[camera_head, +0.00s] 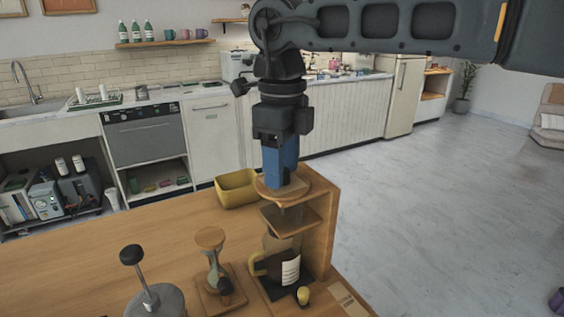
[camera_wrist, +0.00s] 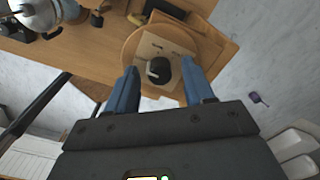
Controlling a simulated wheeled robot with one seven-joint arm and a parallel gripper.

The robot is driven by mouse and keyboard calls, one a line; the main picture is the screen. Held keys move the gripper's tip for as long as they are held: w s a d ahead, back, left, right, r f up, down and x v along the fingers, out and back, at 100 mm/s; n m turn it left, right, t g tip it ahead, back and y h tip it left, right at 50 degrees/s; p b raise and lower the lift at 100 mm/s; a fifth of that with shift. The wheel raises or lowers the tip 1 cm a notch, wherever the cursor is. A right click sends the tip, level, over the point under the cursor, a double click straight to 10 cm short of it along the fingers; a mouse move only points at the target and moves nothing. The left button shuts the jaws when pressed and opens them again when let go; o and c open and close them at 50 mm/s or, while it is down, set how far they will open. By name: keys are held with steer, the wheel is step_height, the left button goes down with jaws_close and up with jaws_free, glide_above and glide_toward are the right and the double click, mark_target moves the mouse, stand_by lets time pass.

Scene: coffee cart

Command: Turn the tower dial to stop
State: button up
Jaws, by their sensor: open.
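The tower dial (camera_wrist: 161,69) is a round black knob with a white pointer, seen in the wrist view on a pale label plate. The pointer is turned toward the left of that picture; the plate's markings are too small to read. The plate sits on the tower's round wooden top (camera_head: 266,190), which also shows in the wrist view (camera_wrist: 130,55). My gripper (camera_head: 281,183) points straight down over this top. In the wrist view its two blue fingers (camera_wrist: 161,80) are apart, one on each side of the dial. In the head view the fingers hide the dial.
Open floor lies to the right.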

steer(key=shift+r+b, duration=0.65)
steer(key=shift+r, duration=3.25)
